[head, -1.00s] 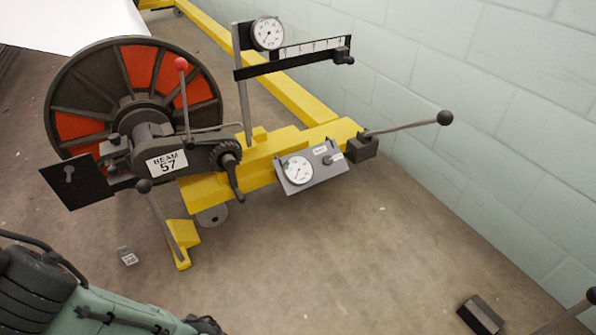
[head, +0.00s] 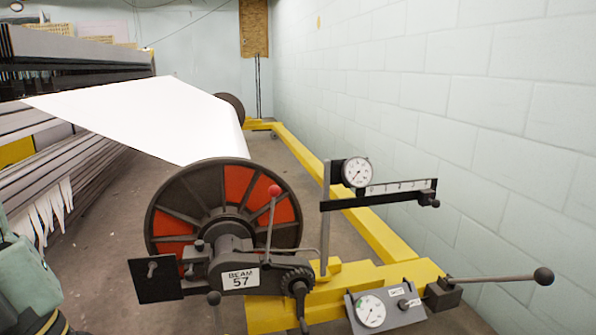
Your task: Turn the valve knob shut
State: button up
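A grey control box (head: 361,328) sits on the yellow beam frame at the lower right of the head view. It carries a round white gauge (head: 370,311) and small white labels. A small dark knob (head: 403,304) sits on the box between the labels, right of the gauge; it looks like the valve knob, but its setting is too small to read. My gripper is out of view. Only a pale green part of my arm shows at the lower left edge, well apart from the box.
A large black and red beam wheel (head: 222,205) stands left of the box, with a red-tipped lever (head: 271,215) in front. A second dial (head: 356,172) stands on a post. A ball-ended lever (head: 500,279) sticks out right towards the block wall (head: 470,120).

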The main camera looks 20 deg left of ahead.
aim_at(404, 304)
jog(key=i+z, duration=0.35)
jog(key=i, duration=0.15)
jog(key=i+j+z, duration=0.15)
jog(key=i+z, duration=0.2)
jog(key=i, duration=0.15)
